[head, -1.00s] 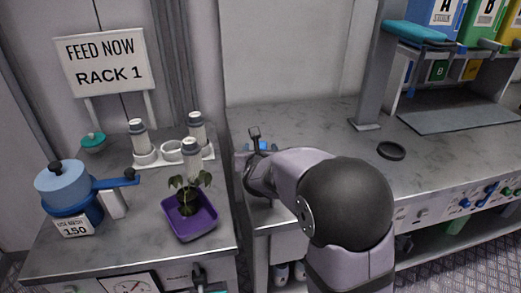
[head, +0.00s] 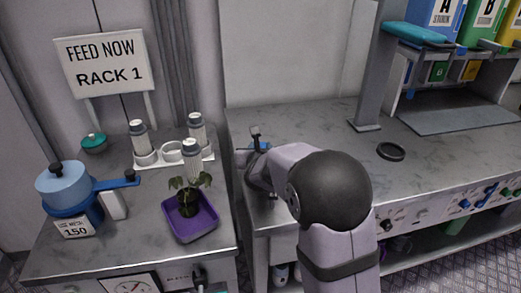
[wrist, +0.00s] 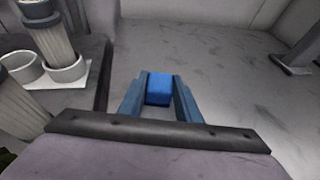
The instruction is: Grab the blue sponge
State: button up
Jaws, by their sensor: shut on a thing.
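The blue sponge (wrist: 159,89) is a small bright blue block in the middle of the wrist view. My gripper (wrist: 160,97) has its two blue fingers on either side of it and is shut on it. In the head view my gripper (head: 258,147) is over the left end of the right-hand counter, by the gap between the counters. My wrist and arm hide much of it there, and only a little blue shows. I cannot tell whether the sponge touches the counter.
A white holder (head: 206,158) with grey-capped bottles and a purple plant pot (head: 190,218) stand on the left counter, with a blue pan-like device (head: 64,190). A grey post (head: 372,70) and a black ring (head: 391,151) are right of my arm. The counter between is clear.

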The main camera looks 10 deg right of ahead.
notch_tip(320, 180, up, 10)
jog(key=p, duration=0.3)
dwell(0.3)
jog(key=shift+a, duration=0.1)
